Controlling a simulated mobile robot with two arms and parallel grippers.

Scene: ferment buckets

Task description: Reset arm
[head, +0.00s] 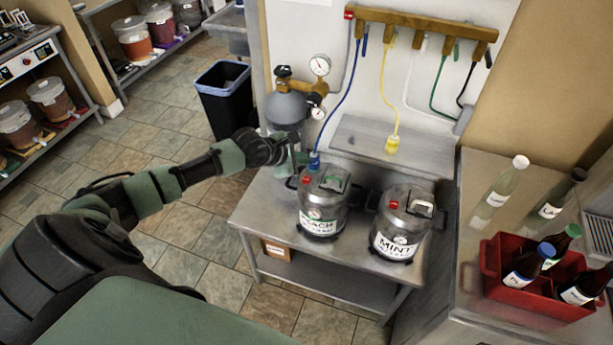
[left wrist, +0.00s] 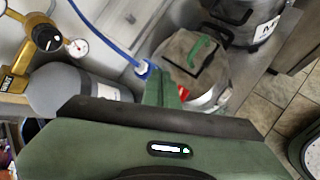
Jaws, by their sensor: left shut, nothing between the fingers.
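My left arm reaches in from the left in the head view. My left gripper (head: 299,160) is shut and empty, beside the upper left of the keg labelled "…ACH" (head: 323,202). In the left wrist view the green fingers (left wrist: 162,90) are together, close to the blue connector (left wrist: 143,69) at the end of the blue hose. The blue connector (head: 314,160) sits at the top of that keg; I cannot tell whether the fingers touch it. The keg labelled MINT (head: 400,222) stands to its right. My right gripper is not in view.
The kegs stand on a metal table (head: 262,213). A grey gas cylinder (head: 287,106) with gauges stands behind the gripper. A yellow hose connector (head: 392,145) hangs from the wooden rack (head: 425,24). A red crate (head: 540,299) of bottles is at right. A black bin (head: 226,98) stands on the floor.

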